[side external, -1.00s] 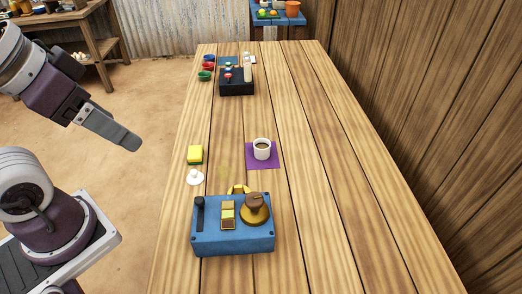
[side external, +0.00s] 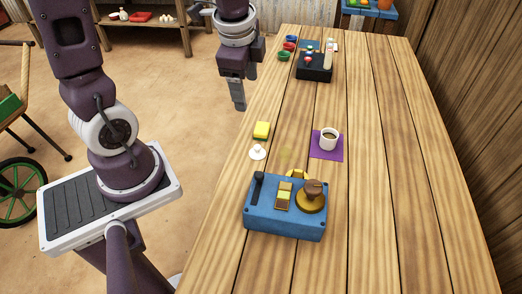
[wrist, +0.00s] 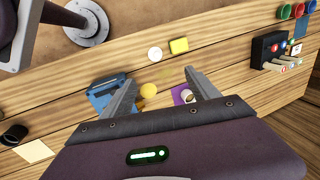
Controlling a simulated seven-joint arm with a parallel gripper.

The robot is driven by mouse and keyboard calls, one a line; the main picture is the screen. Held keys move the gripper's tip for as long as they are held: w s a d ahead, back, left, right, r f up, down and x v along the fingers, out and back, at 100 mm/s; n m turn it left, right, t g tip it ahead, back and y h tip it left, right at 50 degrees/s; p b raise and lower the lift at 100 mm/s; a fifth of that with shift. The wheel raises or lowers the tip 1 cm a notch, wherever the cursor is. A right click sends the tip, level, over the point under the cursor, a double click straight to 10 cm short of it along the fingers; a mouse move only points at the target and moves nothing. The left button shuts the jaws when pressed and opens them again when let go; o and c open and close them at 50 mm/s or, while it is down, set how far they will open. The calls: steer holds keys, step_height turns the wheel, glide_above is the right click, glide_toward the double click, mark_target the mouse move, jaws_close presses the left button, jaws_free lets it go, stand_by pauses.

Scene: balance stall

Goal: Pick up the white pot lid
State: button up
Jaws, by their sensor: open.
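The white pot lid (side external: 257,152) is a small round white disc with a knob. It lies on the wooden table near its left edge, between a yellow sponge (side external: 261,130) and a blue box (side external: 284,222). In the wrist view the lid (wrist: 155,54) shows as a white circle beyond the fingers, beside the yellow sponge (wrist: 179,45). My gripper (side external: 239,106) hangs with fingers down beside the table's left edge, farther up the table than the lid and apart from it. In the wrist view my gripper (wrist: 162,82) has its two fingers spread, with nothing held.
A white cup (side external: 329,139) of dark liquid stands on a purple mat (side external: 326,155) right of the lid. The blue box bears a lever, tiles and a brown object on a gold dish. A black box (side external: 314,68) and small bowls (side external: 288,46) stand farther up. The table's right side is clear.

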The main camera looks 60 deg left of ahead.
mark_target(258, 146)
steer(key=w+a+f+m, duration=0.1)
steer(key=f+m, duration=0.1)
steer(key=f, duration=0.2)
steer(key=w+a+f+m+g+h, duration=0.1)
steer(key=w+f+m, duration=0.1)
steer(key=f, duration=0.3)
steer(key=w+a+f+m+g, duration=0.1)
steer(key=f+m, duration=0.2)
steer(key=f, duration=0.2)
steer(key=shift+w, duration=0.15)
steer(key=shift+m+h, duration=0.5)
steer(key=shift+m, duration=0.3)
step_height(258, 146, down, 10)
steer(key=shift+w, duration=0.15)
steer(key=c, duration=1.5)
